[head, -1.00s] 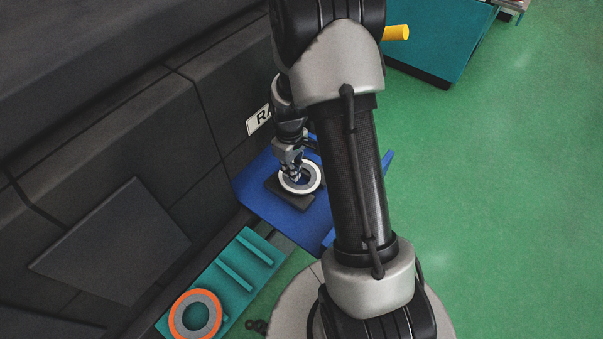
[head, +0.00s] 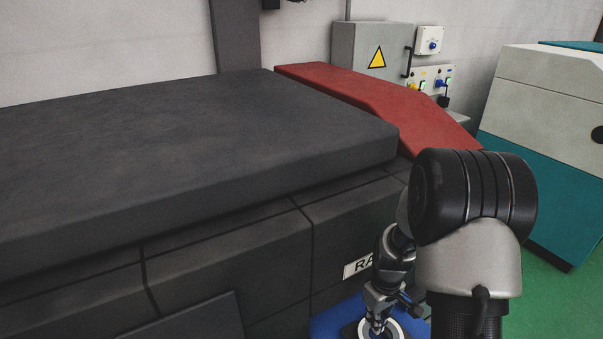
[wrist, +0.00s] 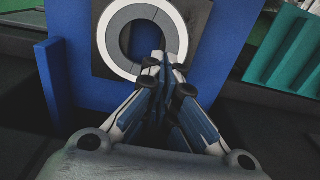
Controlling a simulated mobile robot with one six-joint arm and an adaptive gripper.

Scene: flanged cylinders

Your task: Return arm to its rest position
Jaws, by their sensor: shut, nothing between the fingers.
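My gripper (head: 376,327) is low at the bottom of the head view, pointing down over a flanged cylinder (head: 397,330) with a white rim. In the wrist view my gripper (wrist: 166,62) has its fingertips together and empty, overlapping the lower right of the opening of this cylinder (wrist: 111,42), which shows as a grey ring inside the white rim. I cannot tell whether the tips are above the opening or inside it. The cylinder sits on a dark square base on a blue stand (wrist: 75,90). My upper arm hides part of the stand in the head view.
A dark machine (head: 230,262) with a wide top stands close behind and left of my arm. A red sloped cover (head: 375,100), a grey electrical box (head: 368,48) and a teal-and-white cabinet (head: 540,150) lie beyond. A teal rack (wrist: 288,55) is right in the wrist view.

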